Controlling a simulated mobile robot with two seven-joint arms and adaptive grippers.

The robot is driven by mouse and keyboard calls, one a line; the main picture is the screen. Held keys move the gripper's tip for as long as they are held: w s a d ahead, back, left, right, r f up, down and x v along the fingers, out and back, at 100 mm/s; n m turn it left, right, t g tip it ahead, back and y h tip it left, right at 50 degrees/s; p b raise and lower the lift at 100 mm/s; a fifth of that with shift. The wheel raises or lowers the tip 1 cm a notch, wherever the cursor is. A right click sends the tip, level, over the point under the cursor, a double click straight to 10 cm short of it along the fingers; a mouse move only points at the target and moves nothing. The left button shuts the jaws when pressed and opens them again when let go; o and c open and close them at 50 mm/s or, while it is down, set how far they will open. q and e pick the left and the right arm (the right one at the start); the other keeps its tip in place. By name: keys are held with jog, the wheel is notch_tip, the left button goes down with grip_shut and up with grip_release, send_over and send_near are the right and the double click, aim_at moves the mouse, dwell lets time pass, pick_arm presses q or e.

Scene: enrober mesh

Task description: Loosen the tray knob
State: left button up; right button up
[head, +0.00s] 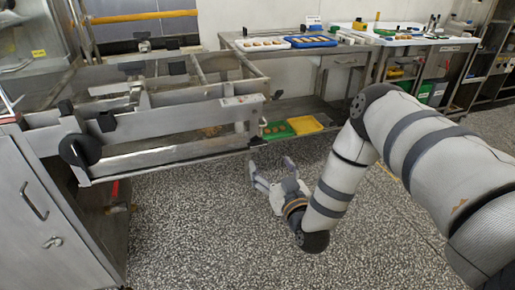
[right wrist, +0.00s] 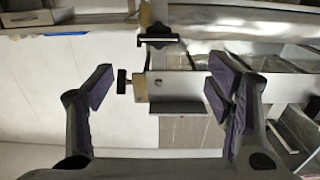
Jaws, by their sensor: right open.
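In the right wrist view a small black knob (right wrist: 124,81) sticks out from the left end of a metal bracket (right wrist: 170,90). It lies between my open fingers as seen by the camera, nearer the left finger, with no clear contact. A black T-shaped handle (right wrist: 158,38) shows above it. I cannot tell for sure which one is the tray knob. My right gripper (head: 272,170) is open and empty in the head view, low in front of the machine's right end; its two fingers also show in the right wrist view (right wrist: 160,88). My left gripper is out of view.
The steel machine frame (head: 170,130) fills the left, with a large black round knob (head: 80,150) on its front. A green tray (head: 277,130) and a yellow tray (head: 305,125) sit on the low shelf. A worktable (head: 345,60) stands behind. The speckled floor is clear.

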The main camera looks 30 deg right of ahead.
aim_at(259, 144)
jog(key=x, duration=0.3)
jog(key=b+x, duration=0.1)
jog(key=x, duration=0.7)
jog(key=shift+d+f+b, duration=0.1)
jog(key=shift+f+b, duration=0.15)
jog(key=shift+b, duration=0.05)
jog(key=shift+w+d+r, duration=0.1)
jog(key=shift+w+r, duration=0.05)
jog(key=shift+w, duration=0.25)
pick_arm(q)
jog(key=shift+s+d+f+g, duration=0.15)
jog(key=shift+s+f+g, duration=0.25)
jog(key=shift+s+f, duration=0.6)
pick_arm(e)
jog(key=shift+r, duration=0.1)
jog(key=c, duration=1.2)
